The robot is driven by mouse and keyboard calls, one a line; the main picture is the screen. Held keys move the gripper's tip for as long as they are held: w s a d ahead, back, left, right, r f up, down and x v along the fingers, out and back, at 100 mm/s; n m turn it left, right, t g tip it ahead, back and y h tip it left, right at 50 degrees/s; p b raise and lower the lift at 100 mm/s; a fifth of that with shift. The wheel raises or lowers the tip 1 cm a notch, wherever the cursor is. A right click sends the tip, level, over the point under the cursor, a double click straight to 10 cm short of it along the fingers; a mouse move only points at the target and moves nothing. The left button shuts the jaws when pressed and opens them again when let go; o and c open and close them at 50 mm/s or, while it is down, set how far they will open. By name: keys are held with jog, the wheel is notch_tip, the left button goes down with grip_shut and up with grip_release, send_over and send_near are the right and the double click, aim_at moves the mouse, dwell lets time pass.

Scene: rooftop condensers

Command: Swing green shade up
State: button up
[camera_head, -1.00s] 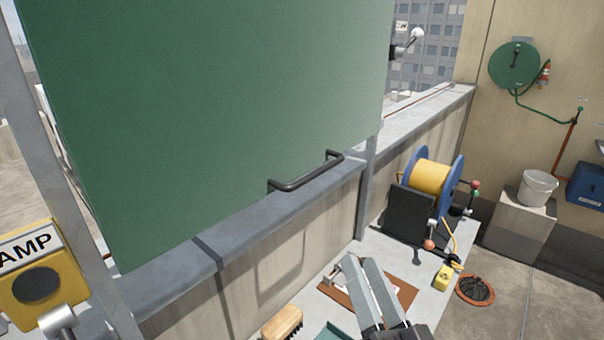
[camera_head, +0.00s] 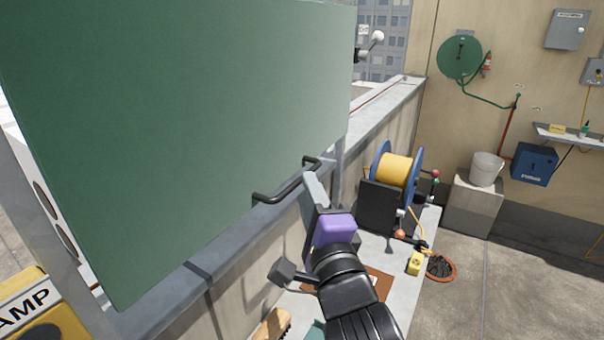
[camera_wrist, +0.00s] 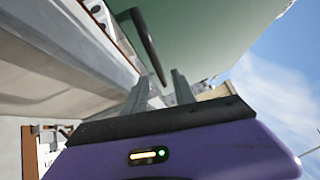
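The green shade (camera_head: 190,120) is a large flat panel hanging at a slant over the parapet in the head view. A black bar handle (camera_head: 282,190) runs along its lower edge. In the wrist view the two grey fingers of my gripper (camera_wrist: 160,76) stand apart. The handle (camera_wrist: 147,45) shows ahead of the fingertips, its near end between them in the picture, against the shade (camera_wrist: 220,30). Nothing is gripped.
A parapet (camera_head: 225,245) runs under the shade. A yellow lamp-marked box (camera_head: 35,310) stands at lower left. The floor at right is mostly clear.

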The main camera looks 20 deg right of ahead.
jog(key=shift+p+x, duration=0.55)
jog(key=shift+x, duration=1.75)
grip_shut()
jog(key=shift+f, duration=0.1)
